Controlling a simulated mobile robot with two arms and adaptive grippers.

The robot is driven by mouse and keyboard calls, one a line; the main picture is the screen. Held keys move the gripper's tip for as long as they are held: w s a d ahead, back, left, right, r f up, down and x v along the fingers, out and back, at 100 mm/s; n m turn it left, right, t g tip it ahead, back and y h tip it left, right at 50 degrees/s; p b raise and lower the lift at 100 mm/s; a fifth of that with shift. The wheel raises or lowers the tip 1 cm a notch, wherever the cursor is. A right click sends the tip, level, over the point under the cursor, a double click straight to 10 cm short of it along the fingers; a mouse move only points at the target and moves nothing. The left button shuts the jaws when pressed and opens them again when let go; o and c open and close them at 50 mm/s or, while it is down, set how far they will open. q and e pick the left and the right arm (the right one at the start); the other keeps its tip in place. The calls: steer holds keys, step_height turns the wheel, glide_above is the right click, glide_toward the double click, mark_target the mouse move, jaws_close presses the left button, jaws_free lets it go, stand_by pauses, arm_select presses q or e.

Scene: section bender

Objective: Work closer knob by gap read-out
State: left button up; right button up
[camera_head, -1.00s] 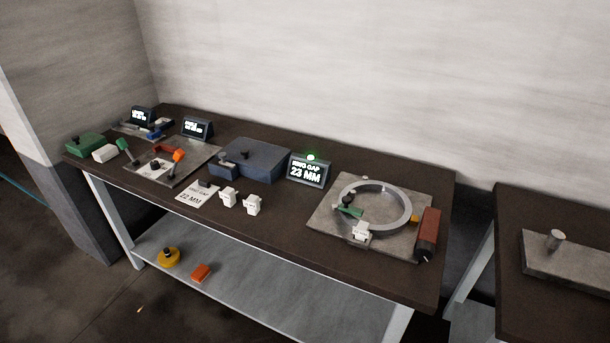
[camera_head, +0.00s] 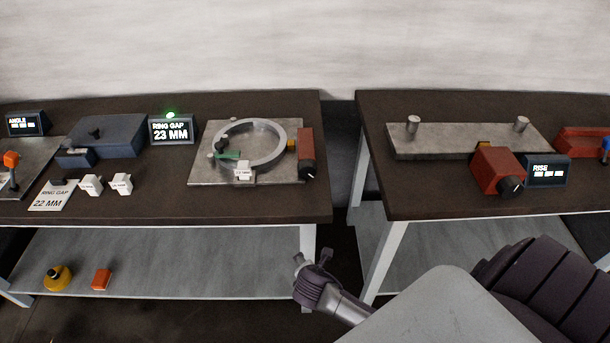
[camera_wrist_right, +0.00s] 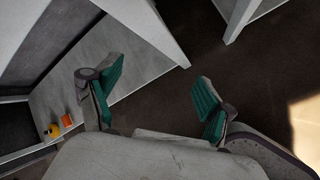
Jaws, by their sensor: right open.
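The ring (camera_head: 248,143), grey and round, lies on a metal plate (camera_head: 203,180) on the left bench. A red closer block (camera_head: 305,145) stands at the plate's right edge, with the black closer knob (camera_head: 307,170) on its front. The gap read-out (camera_head: 172,130) shows "RING GAP 23 MM" with a green light on top. A white card (camera_head: 52,197) reads "RING GAP 22 MM". My right gripper (camera_wrist_right: 157,75) is open and empty, its green-padded fingers wide apart above the floor, away from the knob. My left gripper is out of view.
White blocks (camera_head: 121,184) and a blue box (camera_head: 108,137) stand left of the read-out. A right bench holds another red block (camera_head: 497,168) and a "RISE" display (camera_head: 546,171). A gap separates the benches. Yellow (camera_head: 58,277) and orange (camera_head: 101,279) pieces lie on the lower shelf.

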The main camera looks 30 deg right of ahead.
steer(key=w+r+n+t+h, duration=0.2)
steer(key=w+r+n, duration=0.15)
steer(key=r, duration=0.85)
steer(key=n+t+h+b, duration=0.1)
steer(key=n+t+h, duration=0.15)
steer(key=n, duration=0.45)
glide_toward(307, 172)
steer(key=shift+m, duration=0.25)
steer(key=x, duration=0.9)
steer(key=shift+w+d+f, duration=0.15)
steer(key=shift+w+d, duration=0.05)
steer(key=shift+w, duration=0.1)
steer(key=c, duration=1.2)
steer(key=shift+o, duration=0.2)
steer(key=m+y+p, duration=0.1)
steer(key=p, duration=0.2)
steer(key=shift+r, duration=0.3)
steer(key=shift+f, duration=0.1)
steer(key=shift+f+t, duration=0.15)
steer(key=shift+t, duration=0.1)
